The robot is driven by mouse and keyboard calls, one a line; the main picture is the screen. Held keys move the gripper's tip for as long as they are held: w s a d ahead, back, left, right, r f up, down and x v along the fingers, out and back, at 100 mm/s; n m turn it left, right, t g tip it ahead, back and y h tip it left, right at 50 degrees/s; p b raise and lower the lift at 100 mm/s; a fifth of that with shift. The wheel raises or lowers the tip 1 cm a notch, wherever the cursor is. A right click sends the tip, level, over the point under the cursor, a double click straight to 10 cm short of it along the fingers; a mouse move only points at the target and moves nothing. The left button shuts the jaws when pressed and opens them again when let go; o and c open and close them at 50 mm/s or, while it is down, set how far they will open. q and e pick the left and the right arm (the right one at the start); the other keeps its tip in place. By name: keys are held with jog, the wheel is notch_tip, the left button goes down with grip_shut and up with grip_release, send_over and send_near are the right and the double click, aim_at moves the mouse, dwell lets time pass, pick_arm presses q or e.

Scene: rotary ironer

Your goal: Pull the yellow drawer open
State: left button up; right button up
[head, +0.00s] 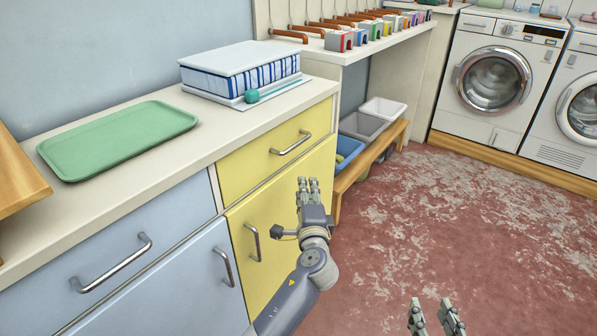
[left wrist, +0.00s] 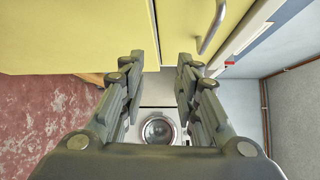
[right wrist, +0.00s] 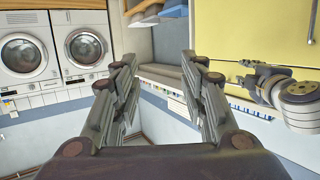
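The yellow drawer (head: 245,167) is at the counter's right end, above a yellow door (head: 285,222). It looks shut, its front flush with the cabinet. Its metal bar handle (head: 291,143) is mid-front; it also shows at the top of the left wrist view (left wrist: 213,25). My left gripper (head: 308,183) is open and empty, in front of the yellow fronts, below and right of the handle, apart from it. The left wrist view (left wrist: 156,75) shows its fingers spread. My right gripper (head: 436,315) is open and empty over the floor, farther right; its fingers (right wrist: 158,75) are spread.
A green tray (head: 120,138) and a blue-white stack (head: 240,70) lie on the counter. Blue fronts (head: 165,275) are left of the yellow ones. A wooden bench (head: 372,160) with bins is to the right. Washers (head: 490,80) stand behind. The red floor (head: 450,210) is clear.

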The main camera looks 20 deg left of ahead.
pick_arm(q)
notch_tip(320, 180, up, 5)
jog(key=t+y+b, duration=0.1)
jog(key=b, duration=0.1)
jog(key=a+r+b+x, duration=0.1)
jog(key=b+x, duration=0.1)
jog(key=x, duration=0.8)
jog(key=shift+y, duration=0.4)
pick_arm(e)
notch_tip(320, 180, up, 14)
jog(key=s+a+t+y, duration=0.1)
jog(key=t+y, duration=0.1)
jog(key=t, duration=0.4)
jog(key=shift+s+t, duration=0.4)
pick_arm(q)
jog(key=shift+a, duration=0.1)
grip_shut()
